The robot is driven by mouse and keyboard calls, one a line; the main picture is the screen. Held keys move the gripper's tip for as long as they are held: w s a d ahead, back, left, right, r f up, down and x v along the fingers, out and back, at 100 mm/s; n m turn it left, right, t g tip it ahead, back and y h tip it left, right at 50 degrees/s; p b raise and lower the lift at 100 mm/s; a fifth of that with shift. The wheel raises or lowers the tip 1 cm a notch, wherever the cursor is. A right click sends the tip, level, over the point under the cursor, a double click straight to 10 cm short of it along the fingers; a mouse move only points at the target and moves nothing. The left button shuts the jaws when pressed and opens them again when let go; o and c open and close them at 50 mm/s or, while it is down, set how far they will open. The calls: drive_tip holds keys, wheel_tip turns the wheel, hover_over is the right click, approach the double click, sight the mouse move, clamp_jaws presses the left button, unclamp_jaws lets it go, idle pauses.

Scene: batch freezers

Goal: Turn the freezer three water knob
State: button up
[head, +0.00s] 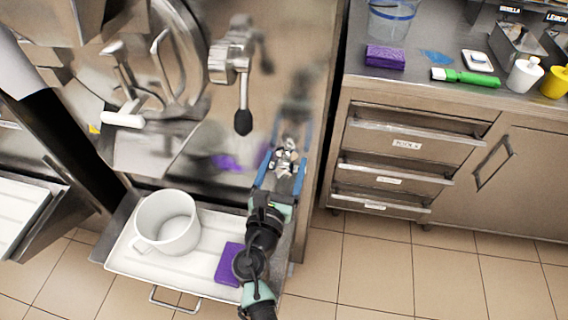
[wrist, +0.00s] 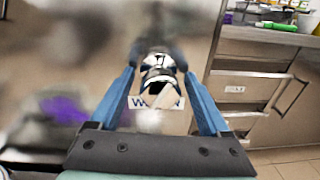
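The metal water knob (head: 286,158) is on the shiny steel front of the freezer, right of the hanging lever. In the wrist view the knob (wrist: 160,68) sits between the two blue fingers of my gripper (wrist: 161,78). A partly covered label (wrist: 158,101) starting with "W" shows behind it. In the head view my gripper (head: 287,160) reaches up to the knob, one finger on either side. The fingers are apart, with small gaps seeming to show beside the knob; contact is hard to judge.
A steel lever with a black ball (head: 243,122) hangs left of my gripper. Below, a tray (head: 130,262) holds a white pitcher (head: 168,222) and a purple sponge (head: 228,264). A counter with drawers (head: 405,145) stands at the right. The tiled floor before it is clear.

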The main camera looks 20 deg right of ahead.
clamp_jaws()
idle(0.3)
drive_tip(key=m+b, duration=0.2)
drive_tip(key=m, duration=0.3)
drive_tip(key=shift+f, duration=0.15)
drive_tip(key=m+b, duration=0.3)
drive_tip(key=m, duration=0.3)
drive_tip(key=shift+m+y, duration=0.4)
idle(0.3)
drive_tip(key=shift+o, duration=0.4)
unclamp_jaws()
drive_tip(key=shift+s+a, duration=0.1)
drive_tip(key=v, duration=1.2)
drive_tip(key=shift+s+a, duration=0.25)
drive_tip(key=shift+s, duration=0.1)
